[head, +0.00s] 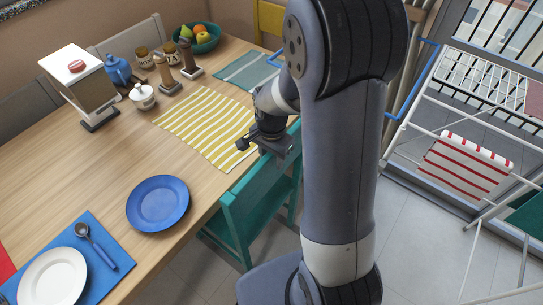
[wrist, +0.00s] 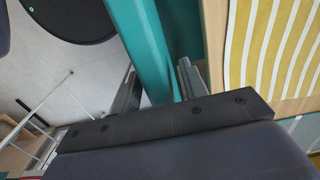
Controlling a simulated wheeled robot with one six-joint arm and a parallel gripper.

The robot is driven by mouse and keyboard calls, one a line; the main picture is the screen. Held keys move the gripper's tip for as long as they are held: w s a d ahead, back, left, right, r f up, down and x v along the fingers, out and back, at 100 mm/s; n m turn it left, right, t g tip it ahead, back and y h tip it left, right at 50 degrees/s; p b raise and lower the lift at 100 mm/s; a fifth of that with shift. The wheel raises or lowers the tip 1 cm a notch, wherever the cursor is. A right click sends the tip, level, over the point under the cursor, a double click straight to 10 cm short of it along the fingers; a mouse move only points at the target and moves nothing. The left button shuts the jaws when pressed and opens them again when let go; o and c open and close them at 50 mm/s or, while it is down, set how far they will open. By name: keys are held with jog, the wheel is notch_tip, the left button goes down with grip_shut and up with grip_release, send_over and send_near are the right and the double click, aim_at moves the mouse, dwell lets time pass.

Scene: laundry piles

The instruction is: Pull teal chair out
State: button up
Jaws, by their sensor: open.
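The teal chair (head: 250,205) stands at the right edge of the wooden table, its back partly hidden by my arm. My gripper (head: 266,147) is at the top of the chair's back, beside the table edge. In the wrist view my gripper (wrist: 160,85) has a finger on each side of the teal chair rail (wrist: 143,45). The fingers are open around the rail. I cannot tell whether either finger touches it.
The table (head: 110,170) holds a striped mat (head: 207,125), a blue plate (head: 158,203) and a white plate (head: 52,278). A white drying rack (head: 440,103) with a red-striped towel (head: 466,165) stands at the right. Grey floor (head: 415,245) is open between the chair and the rack.

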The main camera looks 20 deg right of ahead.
jog(key=shift+c, duration=0.4)
grip_shut()
